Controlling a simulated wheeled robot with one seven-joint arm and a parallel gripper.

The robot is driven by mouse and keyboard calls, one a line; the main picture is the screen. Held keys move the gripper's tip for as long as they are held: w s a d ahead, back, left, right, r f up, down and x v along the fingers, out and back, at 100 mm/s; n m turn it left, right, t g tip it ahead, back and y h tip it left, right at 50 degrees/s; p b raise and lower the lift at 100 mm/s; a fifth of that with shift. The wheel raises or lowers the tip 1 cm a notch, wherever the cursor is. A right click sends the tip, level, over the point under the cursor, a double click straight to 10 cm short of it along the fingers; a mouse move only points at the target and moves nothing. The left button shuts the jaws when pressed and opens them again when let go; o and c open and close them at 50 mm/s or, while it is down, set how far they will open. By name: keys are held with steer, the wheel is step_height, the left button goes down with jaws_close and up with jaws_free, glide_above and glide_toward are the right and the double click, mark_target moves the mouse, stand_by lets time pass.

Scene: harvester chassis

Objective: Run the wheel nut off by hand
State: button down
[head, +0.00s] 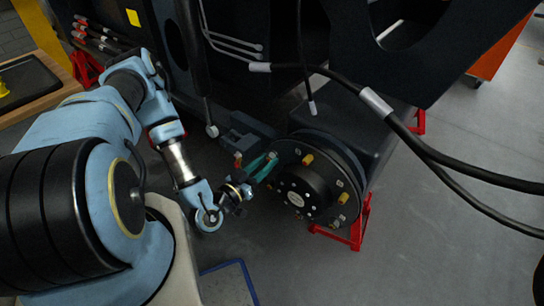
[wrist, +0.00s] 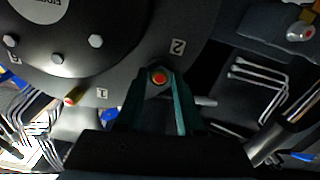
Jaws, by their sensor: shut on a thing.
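The dark wheel hub (head: 308,190) faces my arm in the head view, with a round raised centre and studs around its flange. In the wrist view the hub (wrist: 120,70) fills the upper left, with numbers beside its stud positions. My gripper (head: 272,160) has teal fingers reaching the hub's upper left edge. In the wrist view my gripper (wrist: 160,80) is shut on the wheel nut (wrist: 159,68) beside the number 2. An orange-red stud end shows in the middle of the nut. The fingers hide the nut's sides.
A black hose (head: 400,128) hangs across above the hub. A red stand (head: 357,230) is under the chassis. The grey floor (head: 430,250) at right is clear.

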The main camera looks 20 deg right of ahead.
steer(key=n, duration=0.3)
steer(key=n+b, duration=0.1)
steer(key=n, duration=0.2)
steer(key=shift+a+f, duration=0.15)
steer(key=shift+f, duration=0.05)
steer(key=n+b, duration=0.2)
steer(key=n, duration=0.4)
steer(key=shift+s+n, duration=0.1)
steer(key=shift+n, duration=0.3)
steer(key=n+b, duration=0.2)
steer(key=n, duration=0.2)
steer(key=shift+a+n, duration=0.1)
steer(key=shift+n, duration=0.3)
steer(key=n+b, duration=0.1)
steer(key=n, duration=0.1)
steer(key=shift+s+n, duration=0.1)
steer(key=shift+n, duration=0.3)
steer(key=n+b, duration=0.1)
steer(key=n, duration=0.3)
steer(key=shift+r, duration=0.1)
steer(key=shift+c, duration=2.3)
jaws_free()
steer(key=shift+c, duration=1.1)
